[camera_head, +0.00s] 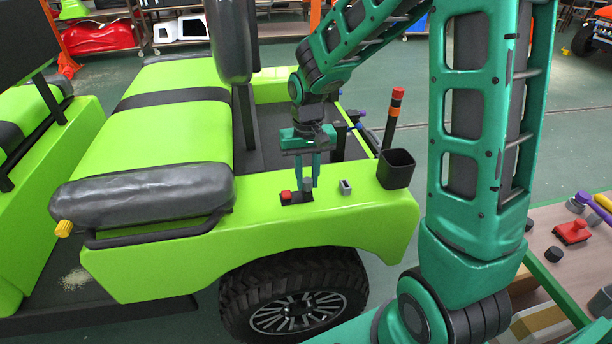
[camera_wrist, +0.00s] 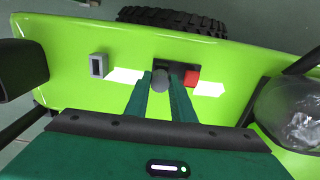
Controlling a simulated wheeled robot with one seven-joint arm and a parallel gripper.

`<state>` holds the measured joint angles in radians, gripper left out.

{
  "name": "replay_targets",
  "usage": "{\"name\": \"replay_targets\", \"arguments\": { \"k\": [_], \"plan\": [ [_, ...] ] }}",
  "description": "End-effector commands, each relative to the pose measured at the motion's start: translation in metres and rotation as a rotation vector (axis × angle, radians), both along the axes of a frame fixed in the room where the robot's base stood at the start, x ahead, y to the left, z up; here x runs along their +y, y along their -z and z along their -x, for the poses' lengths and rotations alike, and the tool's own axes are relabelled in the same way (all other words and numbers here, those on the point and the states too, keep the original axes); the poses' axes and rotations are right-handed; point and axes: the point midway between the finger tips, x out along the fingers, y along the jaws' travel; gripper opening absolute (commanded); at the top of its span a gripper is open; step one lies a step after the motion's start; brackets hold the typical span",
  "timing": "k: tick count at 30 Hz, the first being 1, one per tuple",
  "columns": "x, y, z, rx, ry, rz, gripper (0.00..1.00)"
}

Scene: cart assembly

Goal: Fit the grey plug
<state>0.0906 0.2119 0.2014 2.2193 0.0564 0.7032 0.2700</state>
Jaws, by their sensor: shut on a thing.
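My gripper (camera_head: 308,184) points straight down over the cart's bright green fender. Its two green fingers are shut on the grey plug (camera_wrist: 160,81), whose round top shows between the fingertips in the wrist view. The grey plug (camera_head: 308,185) is at the right part of a small black socket plate (camera_head: 296,199). I cannot tell whether it is in the plate or just above it. A red plug (camera_head: 286,195) sits at the plate's other end; it also shows in the wrist view (camera_wrist: 192,78), close beside the fingers.
A small grey rectangular piece (camera_head: 345,187) stands on the fender, right of the plate. A black cup (camera_head: 396,168) and an upright black rod with an orange-red top (camera_head: 394,110) are farther right. A side table (camera_head: 535,265) holds loose parts. The black-and-green seat (camera_head: 150,200) lies left.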

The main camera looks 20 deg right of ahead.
Motion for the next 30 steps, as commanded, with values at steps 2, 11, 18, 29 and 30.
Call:
{"name": "replay_targets", "arguments": {
  "k": [2, 11, 18, 29, 30],
  "plan": [
    [0.000, 0.000, 0.000, 0.000, 0.000, 0.000, 0.00],
    [0.000, 0.000, 0.000, -0.001, 0.000, 0.000, 0.44],
    [0.000, -0.012, -0.001, -0.004, 0.000, 0.000, 0.44],
    [0.000, -0.076, -0.002, -0.004, -0.001, 0.000, 0.44],
    [0.000, -0.082, -0.002, -0.004, -0.001, 0.000, 0.44]
  ]
}}
